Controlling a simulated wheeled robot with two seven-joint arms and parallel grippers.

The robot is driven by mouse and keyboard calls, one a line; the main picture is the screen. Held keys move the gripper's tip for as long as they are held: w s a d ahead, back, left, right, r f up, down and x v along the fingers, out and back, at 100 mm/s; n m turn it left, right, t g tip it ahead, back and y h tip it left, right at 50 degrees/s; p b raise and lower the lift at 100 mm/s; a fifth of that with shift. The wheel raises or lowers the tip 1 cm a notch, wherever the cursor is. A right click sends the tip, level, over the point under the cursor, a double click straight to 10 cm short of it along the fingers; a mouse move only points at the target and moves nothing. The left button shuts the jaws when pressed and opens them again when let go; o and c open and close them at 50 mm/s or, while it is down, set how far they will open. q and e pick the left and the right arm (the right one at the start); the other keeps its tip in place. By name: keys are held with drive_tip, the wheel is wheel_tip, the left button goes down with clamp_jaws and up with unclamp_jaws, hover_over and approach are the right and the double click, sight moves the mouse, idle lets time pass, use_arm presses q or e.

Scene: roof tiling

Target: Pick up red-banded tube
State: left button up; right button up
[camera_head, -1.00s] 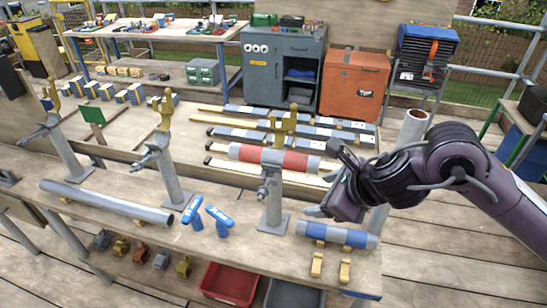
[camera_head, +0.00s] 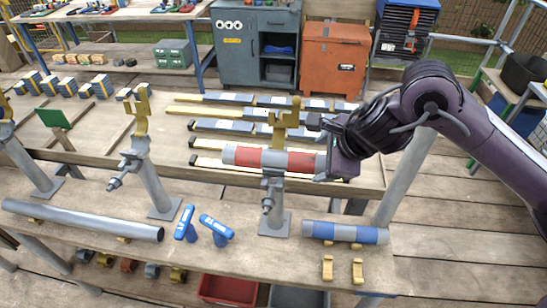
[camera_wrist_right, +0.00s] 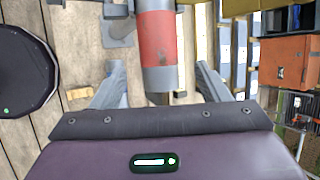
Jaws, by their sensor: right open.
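The red-banded tube (camera_head: 290,161) is grey with red bands and lies level across the top of a grey stand (camera_head: 273,205) in the head view. A yellow clamp piece (camera_head: 284,122) rises behind it. My right gripper (camera_head: 322,165) is at the tube's right end. In the right wrist view the tube (camera_wrist_right: 158,45) reaches down between the open fingers of the right gripper (camera_wrist_right: 163,85), with a visible gap on each side. My left gripper is not in view.
A blue-banded tube (camera_head: 345,233) lies on the bench to the right. A plain grey pipe (camera_head: 85,220) lies at left. Two blue-handled tools (camera_head: 215,228) lie near the stand. Further stands (camera_head: 150,180) are at left. A red bin (camera_head: 228,289) is below the bench.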

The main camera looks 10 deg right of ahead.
sight(314, 161)
drive_tip(key=x, duration=0.1)
drive_tip(key=p+x, duration=0.1)
drive_tip(key=x, duration=0.2)
drive_tip(key=shift+a+r, duration=0.1)
drive_tip(key=shift+a, duration=0.15)
drive_tip(key=shift+w+f, duration=0.15)
drive_tip(key=shift+f, duration=0.25)
drive_tip(key=c, duration=0.9)
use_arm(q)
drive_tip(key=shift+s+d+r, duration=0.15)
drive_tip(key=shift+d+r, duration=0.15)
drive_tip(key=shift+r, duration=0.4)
use_arm(e)
drive_tip(key=shift+w+a, duration=0.1)
drive_tip(key=c, duration=0.4)
drive_tip(key=shift+c, duration=0.2)
use_arm(q)
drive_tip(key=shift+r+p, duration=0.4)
drive_tip(key=shift+p, duration=0.15)
use_arm(e)
wheel_tip(314, 161, up, 10)
drive_tip(key=shift+r, duration=0.1)
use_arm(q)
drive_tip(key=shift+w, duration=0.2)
